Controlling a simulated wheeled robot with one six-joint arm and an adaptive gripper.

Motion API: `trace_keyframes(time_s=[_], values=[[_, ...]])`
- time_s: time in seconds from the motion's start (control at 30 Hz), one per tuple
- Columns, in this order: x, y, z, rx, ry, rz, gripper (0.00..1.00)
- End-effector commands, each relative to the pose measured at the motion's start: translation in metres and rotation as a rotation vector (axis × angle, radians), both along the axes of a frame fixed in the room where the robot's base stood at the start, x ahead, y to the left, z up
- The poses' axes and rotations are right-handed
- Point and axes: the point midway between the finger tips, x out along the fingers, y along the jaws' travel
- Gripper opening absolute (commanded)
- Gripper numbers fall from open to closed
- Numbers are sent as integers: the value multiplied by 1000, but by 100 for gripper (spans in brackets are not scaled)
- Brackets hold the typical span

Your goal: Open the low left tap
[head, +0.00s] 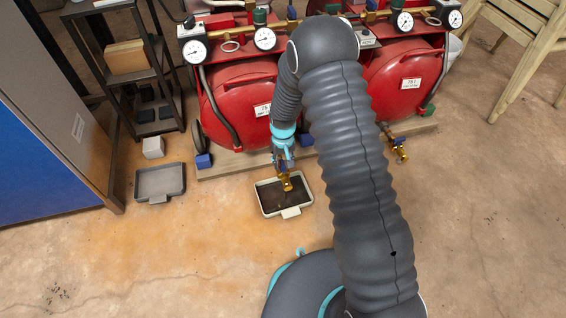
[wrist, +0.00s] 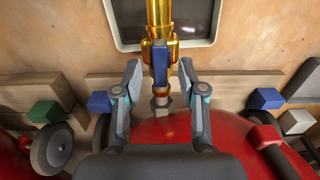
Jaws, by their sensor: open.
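The low left tap (head: 286,183) is brass and shows in the head view below the left red tank, with its lower end over a shallow tray. In the wrist view the brass tap body (wrist: 159,18) runs down from the top edge, with a blue lever (wrist: 160,62) in line with it. My gripper (wrist: 160,72) is open, one finger on each side of the lever, with gaps showing on both sides. In the head view my gripper (head: 282,157) is at the tap, and my arm partly hides the tanks.
A cream-rimmed tray (head: 263,206) with a dark inside lies below the tap. A grey tray (head: 160,196) lies to its left. Red tanks (head: 232,100) stand behind on a wooden base. Another low brass tap (head: 400,152) is at the right. The front floor is mostly clear.

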Motion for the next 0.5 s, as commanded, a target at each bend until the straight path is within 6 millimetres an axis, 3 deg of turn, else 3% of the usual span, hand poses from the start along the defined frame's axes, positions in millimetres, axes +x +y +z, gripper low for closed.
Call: trace_keyframes(time_s=[0.5], values=[[1, 0, 93, 1, -3, 0, 41]])
